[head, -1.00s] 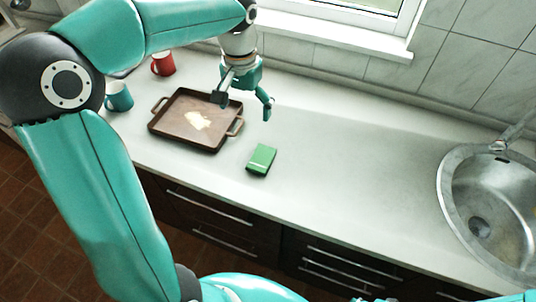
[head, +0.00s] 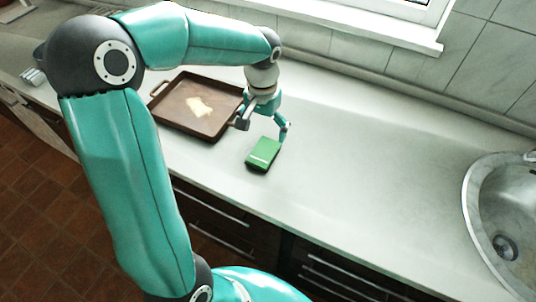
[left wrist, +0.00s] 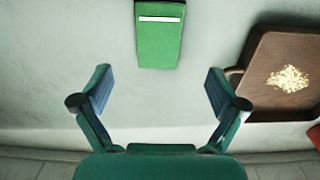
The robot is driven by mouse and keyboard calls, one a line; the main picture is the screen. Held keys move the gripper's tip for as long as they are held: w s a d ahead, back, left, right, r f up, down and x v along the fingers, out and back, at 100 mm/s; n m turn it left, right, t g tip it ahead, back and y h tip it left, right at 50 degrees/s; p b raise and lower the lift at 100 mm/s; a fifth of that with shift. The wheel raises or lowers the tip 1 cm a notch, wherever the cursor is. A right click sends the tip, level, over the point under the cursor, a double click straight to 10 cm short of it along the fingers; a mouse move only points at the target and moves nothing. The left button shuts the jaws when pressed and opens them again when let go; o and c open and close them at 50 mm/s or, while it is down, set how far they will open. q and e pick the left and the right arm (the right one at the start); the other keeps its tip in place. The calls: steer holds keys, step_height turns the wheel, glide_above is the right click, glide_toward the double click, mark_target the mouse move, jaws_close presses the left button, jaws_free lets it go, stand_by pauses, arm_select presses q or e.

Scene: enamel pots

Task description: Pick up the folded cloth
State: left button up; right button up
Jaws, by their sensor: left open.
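The folded cloth (head: 263,153) is a small green block-like thing lying on the pale counter, right of the brown tray in the head view. In the left wrist view the cloth (left wrist: 159,38) is at the top centre, with a white strip across it. My left gripper (head: 264,132) is open just behind the cloth in the head view. In the left wrist view its two fingers (left wrist: 156,92) are spread wide, with bare counter between them and the cloth beyond their tips. It does not touch the cloth there. My right gripper is not in view.
A brown tray (head: 170,112) with a pale patch in it stands left of the cloth, close to my left gripper. A metal sink (head: 480,215) is at the right. The counter (head: 370,165) between cloth and sink is clear. A tiled wall and window sill (head: 370,30) bound the back.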

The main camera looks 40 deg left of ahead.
mark_target(264, 152)
arm_select(q)
step_height(264, 152, down, 3)
steer(key=shift+r, duration=0.15)
steer(key=f, duration=0.3)
steer(key=f+p, duration=0.1)
steer(key=f, duration=0.1)
steer(key=shift+s+d, duration=0.25)
steer(key=shift+f, duration=0.45)
steer(key=c, duration=1.2)
step_height(264, 152, up, 20)
steer(key=shift+r, duration=0.1)
